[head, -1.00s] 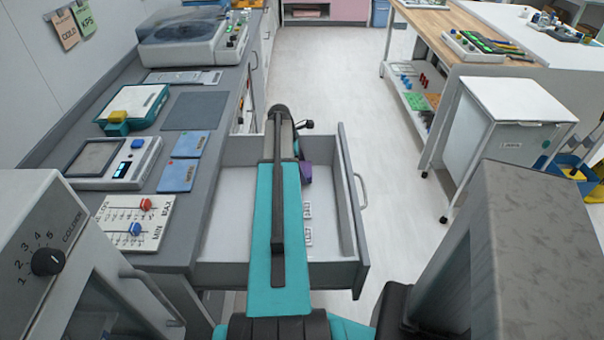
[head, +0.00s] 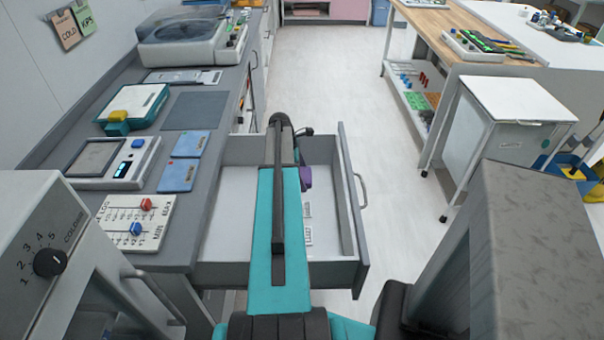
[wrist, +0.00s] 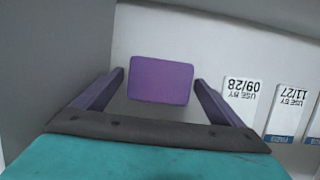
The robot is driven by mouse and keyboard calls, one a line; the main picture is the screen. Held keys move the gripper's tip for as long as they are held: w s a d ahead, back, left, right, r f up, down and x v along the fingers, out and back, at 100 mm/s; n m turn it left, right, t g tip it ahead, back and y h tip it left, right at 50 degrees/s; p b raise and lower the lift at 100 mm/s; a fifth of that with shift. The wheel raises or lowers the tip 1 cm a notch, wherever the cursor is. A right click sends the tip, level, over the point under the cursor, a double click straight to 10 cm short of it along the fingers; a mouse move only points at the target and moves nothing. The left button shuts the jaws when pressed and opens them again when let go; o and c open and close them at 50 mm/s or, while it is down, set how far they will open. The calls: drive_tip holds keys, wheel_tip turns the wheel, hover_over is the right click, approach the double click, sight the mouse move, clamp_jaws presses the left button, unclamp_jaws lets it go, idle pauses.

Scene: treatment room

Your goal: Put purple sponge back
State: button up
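The purple sponge (wrist: 160,80) is a small rounded block on the white floor of the open drawer (head: 229,233). It shows in the wrist view, between and just beyond the tips of my two purple fingers. My gripper (wrist: 159,77) is open, with a narrow gap on each side of the sponge. In the head view my arm hides the sponge, and only a purple part of my gripper (head: 305,178) shows inside the drawer.
White date labels (wrist: 241,97) lie on the drawer floor right of the sponge. Grey drawer walls stand close around my gripper. The counter (head: 215,190) on the left holds devices and blue cards (head: 178,175). Clear floor lies right of the drawer.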

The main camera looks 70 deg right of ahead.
drive_tip(key=shift+r, duration=0.15)
drive_tip(key=b+v, duration=0.1)
drive_tip(key=v, duration=1.1)
idle(0.3)
drive_tip(key=shift+w+a, duration=0.1)
drive_tip(key=shift+a, duration=0.05)
idle(0.7)
